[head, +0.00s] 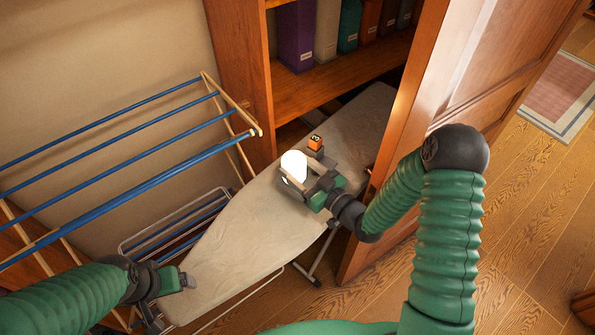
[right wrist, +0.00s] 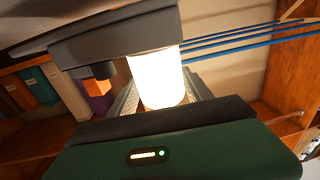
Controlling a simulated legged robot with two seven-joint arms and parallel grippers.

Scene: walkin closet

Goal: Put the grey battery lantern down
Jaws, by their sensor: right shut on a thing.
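The grey battery lantern (head: 293,165) shows as a bright white glowing cylinder over the ironing board. My right gripper (head: 297,181) is shut on it. In the right wrist view the lit lantern (right wrist: 157,80) stands between the pale finger bars, with a dark grey piece across its upper end. Whether its lower end touches the board is hidden. The ironing board (head: 235,235) has a beige cover and runs from lower left to upper right. My left gripper (head: 188,281) is low over the board's left end; its fingers are too unclear to judge.
A blue-barred drying rack (head: 120,135) stands left. A shelf (head: 335,78) with binders is behind, and a wooden door (head: 425,105) stands close on the right. The board's near left part is clear.

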